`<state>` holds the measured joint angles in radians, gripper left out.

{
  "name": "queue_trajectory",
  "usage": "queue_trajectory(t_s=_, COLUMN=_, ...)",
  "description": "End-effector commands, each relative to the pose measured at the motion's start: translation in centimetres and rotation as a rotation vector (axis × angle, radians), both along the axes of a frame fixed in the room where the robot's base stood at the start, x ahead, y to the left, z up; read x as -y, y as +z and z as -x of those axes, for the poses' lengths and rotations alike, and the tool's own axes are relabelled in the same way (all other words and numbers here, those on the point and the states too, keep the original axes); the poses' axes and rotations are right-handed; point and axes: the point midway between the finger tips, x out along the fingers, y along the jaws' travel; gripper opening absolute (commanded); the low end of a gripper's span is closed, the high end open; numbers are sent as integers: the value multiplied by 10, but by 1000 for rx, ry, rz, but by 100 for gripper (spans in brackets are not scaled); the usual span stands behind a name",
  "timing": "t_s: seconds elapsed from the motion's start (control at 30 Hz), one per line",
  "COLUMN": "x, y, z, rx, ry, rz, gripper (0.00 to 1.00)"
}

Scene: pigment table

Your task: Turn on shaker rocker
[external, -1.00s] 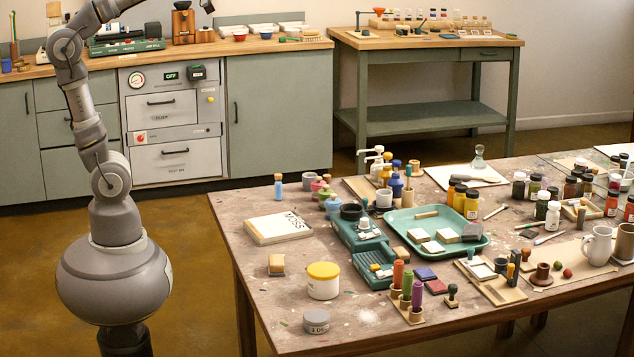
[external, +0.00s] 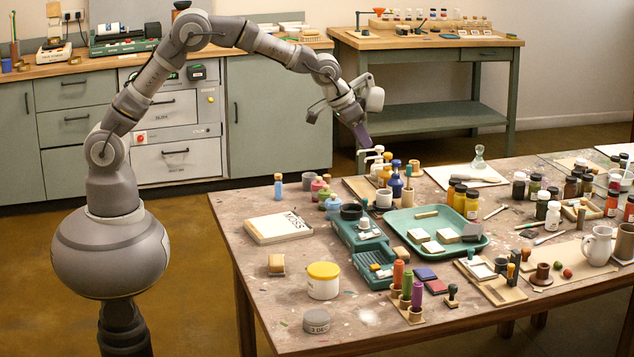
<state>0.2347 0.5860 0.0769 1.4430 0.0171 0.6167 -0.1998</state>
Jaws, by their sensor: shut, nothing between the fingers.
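My gripper (external: 363,140) is at the end of my outstretched arm, pointing down above the back edge of the table, behind the pump bottles. It is shut and holds nothing. A teal device (external: 347,235) with a dark round ring and a pale knob on top sits mid-table, to the gripper's lower left. A second teal unit (external: 372,279) with a ribbed top lies just in front of it. A green machine (external: 104,49) stands on the back counter. No label names any of these as the shaker, and I cannot make out a rocker or its position.
Pump bottles (external: 386,172) and small jars crowd the table below my gripper. A teal tray (external: 402,216) holds pale blocks.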

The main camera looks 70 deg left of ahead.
Motion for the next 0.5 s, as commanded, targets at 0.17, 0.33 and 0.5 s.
queue_trajectory(t_s=0.17, x=14, y=-71, z=6, rx=-122, ry=0, rz=-30, gripper=0)
queue_trajectory(t_s=0.33, x=18, y=-91, z=9, rx=-153, ry=0, rz=-38, gripper=0)
queue_trajectory(t_s=0.5, x=18, y=-91, z=9, rx=-153, ry=0, rz=-38, gripper=0)
